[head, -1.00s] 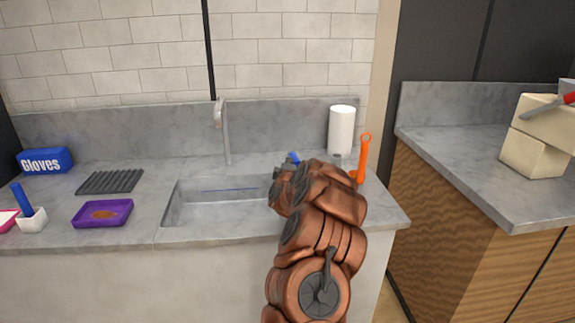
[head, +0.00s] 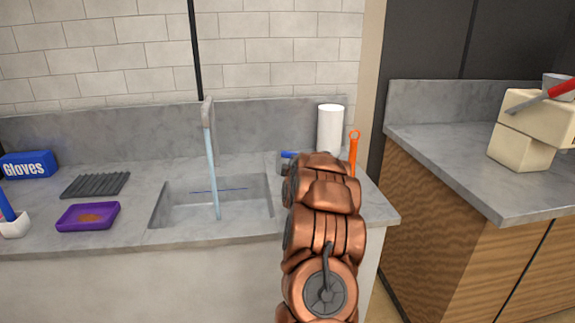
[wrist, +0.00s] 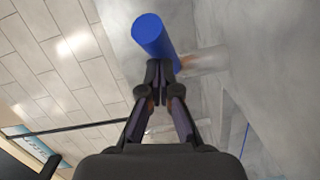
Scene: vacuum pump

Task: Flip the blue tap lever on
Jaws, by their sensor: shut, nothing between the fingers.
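The blue tap lever (head: 287,154) lies sideways at the back right of the sink (head: 160,212), just left of my arm. In the wrist view the blue lever (wrist: 152,36) is a thick rod just beyond my fingertips. A blurred grey metal part (wrist: 203,60) extends to its right. My gripper (wrist: 158,72) is shut and empty, its tips at or very near the lever; I cannot tell if they touch. My arm hides the gripper in the head view. A pale blue stream of water (head: 213,175) runs from the grey faucet (head: 207,108) into the sink.
A purple tray (head: 88,217), a dark ribbed mat (head: 95,184) and a blue gloves box (head: 28,166) are on the left counter.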

